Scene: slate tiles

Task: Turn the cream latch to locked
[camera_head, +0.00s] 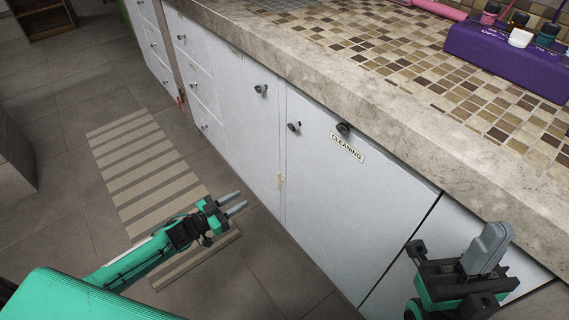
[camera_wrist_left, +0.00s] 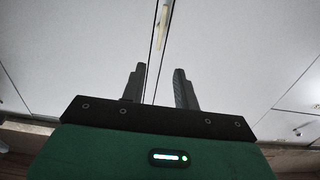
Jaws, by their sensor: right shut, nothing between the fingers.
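The cream latch (camera_head: 280,181) is a small narrow piece at the seam between two white cabinet doors. It lies roughly along the seam. It also shows in the left wrist view (camera_wrist_left: 163,24), at the top, beyond the fingertips. My left gripper (camera_head: 240,201) is open and empty, to the lower left of the latch and apart from it. Its two fingers (camera_wrist_left: 159,78) stand apart in the left wrist view, pointing at the doors. My right gripper (camera_head: 491,240) is shut and empty at the lower right, in front of the counter.
A stone-edged counter (camera_head: 330,75) with a mosaic top runs above the doors. Round dark knobs (camera_head: 294,127) stick out from the doors, and a "CLEANING" label (camera_head: 347,148) is on one. A purple rack (camera_head: 507,55) holds bottles. A striped mat (camera_head: 145,165) lies on the tiled floor.

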